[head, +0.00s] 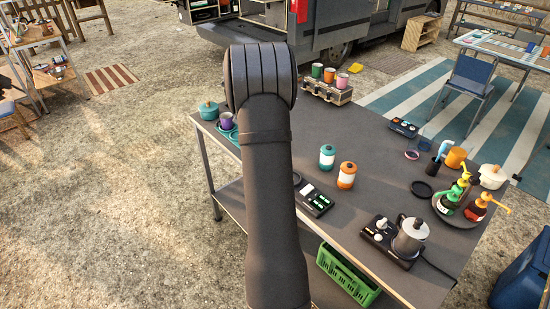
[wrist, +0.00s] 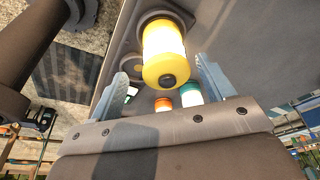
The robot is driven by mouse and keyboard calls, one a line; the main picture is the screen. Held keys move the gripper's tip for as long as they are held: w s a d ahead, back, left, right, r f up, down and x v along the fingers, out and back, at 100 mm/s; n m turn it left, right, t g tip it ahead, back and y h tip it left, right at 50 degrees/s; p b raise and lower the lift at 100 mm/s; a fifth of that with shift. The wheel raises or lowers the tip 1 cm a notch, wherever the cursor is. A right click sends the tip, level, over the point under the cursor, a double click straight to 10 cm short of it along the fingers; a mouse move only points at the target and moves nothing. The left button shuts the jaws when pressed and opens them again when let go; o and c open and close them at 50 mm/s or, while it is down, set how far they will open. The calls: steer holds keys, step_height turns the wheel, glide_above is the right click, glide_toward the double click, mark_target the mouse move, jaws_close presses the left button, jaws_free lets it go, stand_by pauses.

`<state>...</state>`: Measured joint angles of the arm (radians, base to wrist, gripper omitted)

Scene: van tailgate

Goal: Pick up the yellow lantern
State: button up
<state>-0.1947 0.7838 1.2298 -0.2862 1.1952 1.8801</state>
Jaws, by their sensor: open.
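The yellow lantern (wrist: 164,42), a white glowing cylinder with yellow ends, shows large in the wrist view. Its capped end with a dark centre faces the camera, and its far end meets a dark round patch on the grey tabletop. My gripper (wrist: 165,62) is open, with one pale finger on each side of the lantern and visible gaps. I cannot tell whether the fingertips are level with it. In the head view my arm hides the yellow lantern and the gripper. A teal lantern (head: 327,157) and an orange lantern (head: 346,175) stand close together on the table.
The table (head: 385,150) also holds a black device (head: 315,200), a moka pot (head: 410,238) on a burner, and a tray of pump bottles (head: 458,208). A crate of cups (head: 327,85) stands at the back edge. Open tabletop lies right of the lanterns.

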steer(key=x, duration=0.4)
steer(key=shift+w+d+f, duration=0.2)
steer(key=shift+w+f, duration=0.1)
steer(key=shift+f, duration=0.1)
steer(key=shift+c, duration=0.4)
steer(key=c, duration=1.1)
steer(key=shift+o, duration=0.2)
steer(key=shift+r, duration=0.1)
